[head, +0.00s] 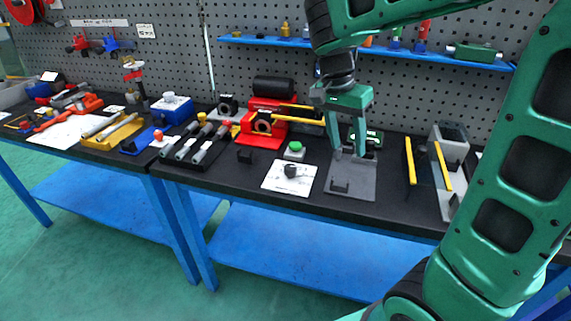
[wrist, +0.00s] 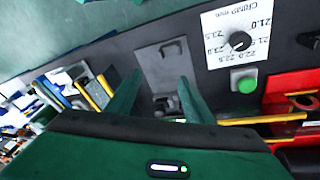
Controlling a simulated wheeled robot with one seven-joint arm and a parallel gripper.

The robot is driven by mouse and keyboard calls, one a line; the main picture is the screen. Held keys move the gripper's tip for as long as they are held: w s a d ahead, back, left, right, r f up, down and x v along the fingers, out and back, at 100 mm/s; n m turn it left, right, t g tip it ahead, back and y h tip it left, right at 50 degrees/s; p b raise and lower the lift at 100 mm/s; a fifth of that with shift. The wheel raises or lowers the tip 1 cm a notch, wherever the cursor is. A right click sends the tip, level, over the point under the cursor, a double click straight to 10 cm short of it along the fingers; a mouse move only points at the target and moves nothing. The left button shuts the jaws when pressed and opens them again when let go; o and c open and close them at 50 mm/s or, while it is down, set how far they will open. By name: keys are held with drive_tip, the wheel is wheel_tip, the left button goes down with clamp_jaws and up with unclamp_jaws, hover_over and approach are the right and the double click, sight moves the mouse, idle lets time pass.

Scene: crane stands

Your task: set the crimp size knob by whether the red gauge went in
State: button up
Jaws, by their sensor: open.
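The crimp size knob (head: 291,170) is a black knob on a white card (head: 275,181). In the wrist view the knob (wrist: 239,41) sits among printed sizes under "CRIMP mm"; I cannot tell which one it points to. My gripper (head: 348,153) is open and empty, pointing down over a grey plate (head: 350,179), right of the card. In the wrist view its fingers (wrist: 160,78) stand apart above a dark fixture (wrist: 165,103) on that plate. A red-topped piece (head: 158,136) stands at the left; I cannot tell whether it is the red gauge.
A green button (head: 295,147) stands just behind the card. A red machine (head: 265,122) with yellow handles is behind to the left. Several grey-handled tools (head: 190,148) lie left. Yellow-edged rails (head: 410,160) stand right of the plate. A blue shelf (head: 380,48) hangs behind.

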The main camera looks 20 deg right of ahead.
sight(290, 166)
drive_tip(key=w+a+f+m+t+h, duration=0.1)
drive_tip(key=w+a+m, duration=0.1)
drive_tip(key=w+a, duration=0.45)
drive_tip(key=w+a+f+m, duration=0.1)
drive_tip(key=w+a+m, duration=0.15)
drive_tip(key=a, duration=0.65)
drive_tip(key=shift+n, duration=0.45)
drive_tip(key=x, duration=1)
drive_tip(key=shift+w+d, duration=0.2)
drive_tip(key=shift+d, duration=0.1)
drive_tip(key=c, duration=1)
